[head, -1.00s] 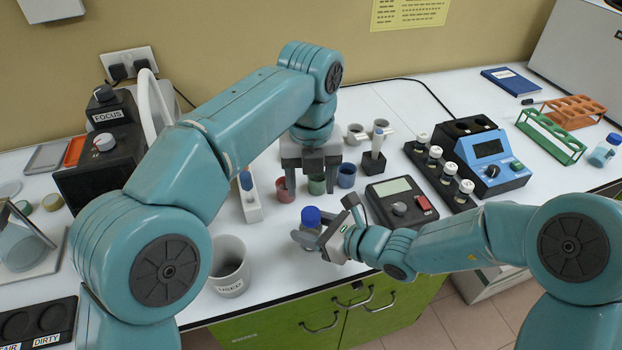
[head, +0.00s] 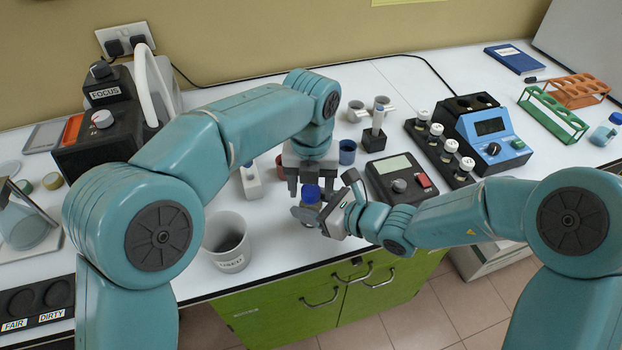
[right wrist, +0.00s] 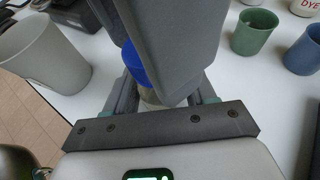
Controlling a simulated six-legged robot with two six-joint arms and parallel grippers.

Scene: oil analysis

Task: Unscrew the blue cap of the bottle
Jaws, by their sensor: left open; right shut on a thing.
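The bottle (head: 309,209) has a blue cap (head: 310,193) and stands upright in my right gripper (head: 308,214), which is shut on its body near the front edge of the table. In the right wrist view the blue cap (right wrist: 134,62) shows beside a large dark finger that hides part of it and most of the bottle. My left gripper (head: 309,190) points down from above, open, with its fingers just behind and around the cap's height. I cannot tell whether the fingers touch the cap.
A grey cup marked USED (head: 228,243) stands left of the bottle. A small scale (head: 400,180) and a blue cup (head: 347,152) are behind and to the right. A white bottle with a blue tip (head: 251,181) stands to the left.

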